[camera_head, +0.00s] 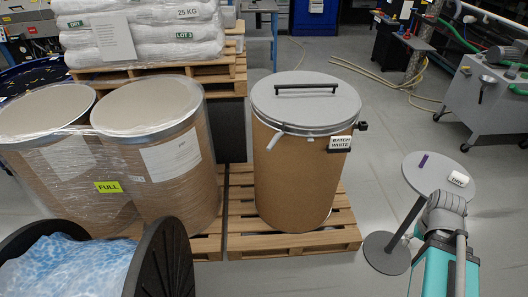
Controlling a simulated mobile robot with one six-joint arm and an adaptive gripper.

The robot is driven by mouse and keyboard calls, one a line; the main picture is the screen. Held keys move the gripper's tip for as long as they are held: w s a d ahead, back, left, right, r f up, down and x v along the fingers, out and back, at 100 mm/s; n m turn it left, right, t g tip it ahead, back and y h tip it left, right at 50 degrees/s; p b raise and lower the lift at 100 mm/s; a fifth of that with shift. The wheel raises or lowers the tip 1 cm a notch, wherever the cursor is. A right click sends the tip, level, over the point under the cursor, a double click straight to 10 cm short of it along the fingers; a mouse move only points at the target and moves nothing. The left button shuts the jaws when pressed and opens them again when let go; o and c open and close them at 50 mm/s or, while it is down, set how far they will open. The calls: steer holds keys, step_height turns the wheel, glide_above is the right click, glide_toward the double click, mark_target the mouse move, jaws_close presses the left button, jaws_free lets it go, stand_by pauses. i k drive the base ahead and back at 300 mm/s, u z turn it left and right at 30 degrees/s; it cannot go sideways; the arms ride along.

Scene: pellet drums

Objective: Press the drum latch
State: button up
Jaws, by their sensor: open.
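A brown fibre drum (300,185) stands upright on a wooden pallet in the middle. Its grey lid (306,102) is on, with a black bar handle (307,87) across the top. A metal ring runs round the rim. A light-grey lever (275,141) sticks out below the ring at the front left. A small black fitting (361,126) sits at the rim's right side, near a "BATCH WHITE" label (341,144). I cannot tell which of these two is the latch. My teal and grey arm shows at the lower right, apart from the drum; my gripper is not in view.
A small round table (420,172) right of the drum holds a purple item (422,161) and a white labelled item (458,179). Wrapped drums (165,165) stand left on a pallet. A black-flanged reel (165,262) is at the lower left. Hoses (385,80) lie behind.

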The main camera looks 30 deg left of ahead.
mark_target(274, 141)
steer(key=k, duration=0.4)
steer(key=u, duration=1.1)
steer(key=i, duration=1.45)
